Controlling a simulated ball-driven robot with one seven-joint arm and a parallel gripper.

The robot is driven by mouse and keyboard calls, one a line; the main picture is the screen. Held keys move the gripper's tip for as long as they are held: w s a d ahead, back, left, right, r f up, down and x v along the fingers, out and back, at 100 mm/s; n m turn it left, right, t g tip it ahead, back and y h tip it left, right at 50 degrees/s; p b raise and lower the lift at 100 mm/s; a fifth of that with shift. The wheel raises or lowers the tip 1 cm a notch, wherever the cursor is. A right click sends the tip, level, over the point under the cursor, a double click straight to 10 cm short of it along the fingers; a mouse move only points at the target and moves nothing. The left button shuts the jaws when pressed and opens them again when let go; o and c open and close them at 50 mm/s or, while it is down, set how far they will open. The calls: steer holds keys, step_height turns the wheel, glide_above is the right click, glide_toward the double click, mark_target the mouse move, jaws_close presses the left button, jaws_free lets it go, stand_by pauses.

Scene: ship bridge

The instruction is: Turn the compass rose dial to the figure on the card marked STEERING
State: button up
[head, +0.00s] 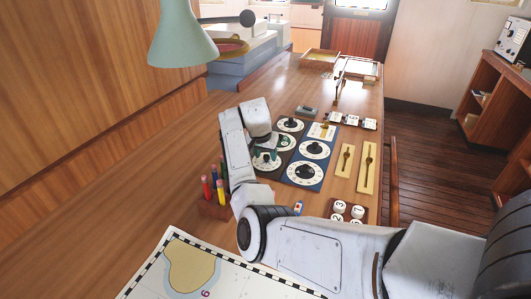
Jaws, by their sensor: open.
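Several round white dials with dark knobs sit on two dark panels on the wooden desk. The left panel has a far dial (290,125) and a near dial (267,162); a middle one is partly behind my arm. The blue right panel (287,180) has two larger dials, one in its middle (315,149) and one at its near end (305,171). I cannot tell which is the compass rose. My gripper (266,153) is open and points down over the near left dial; contact is unclear. Small white cards (351,121) stand beyond the panels, their print unreadable.
Two brass sliders (345,160) lie right of the panels. A block of numbered white pegs (346,212) and a pen holder (212,210) stand nearer. A chart (150,283) covers the near desk. A green lamp (181,40) hangs upper left. Trays (320,60) lie at the far end.

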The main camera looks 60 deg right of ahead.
jaws_close()
stand_by(0.4)
steer(key=shift+b, duration=0.3)
steer(key=m+b, duration=0.1)
steer(key=m, duration=0.1)
steer(key=m+g+b, duration=0.1)
steer(key=m+b, duration=0.1)
steer(key=m+g+b, duration=0.1)
steer(key=shift+w+d+f+m+b, duration=0.1)
steer(key=shift+w+f+m+b, duration=0.1)
steer(key=shift+w+m+b, duration=0.15)
steer(key=m+b, duration=0.2)
steer(key=m+g+y+b, duration=0.1)
steer(key=m, duration=0.1)
steer(key=shift+w+d+r+g+b, duration=0.1)
steer(key=shift+g+b, duration=0.2)
steer(key=shift+b, duration=0.05)
steer(key=shift+r+m+b, duration=0.1)
steer(key=shift+m+b, duration=0.65)
steer(key=shift+m, duration=0.2)
steer(key=shift+g+y, duration=0.3)
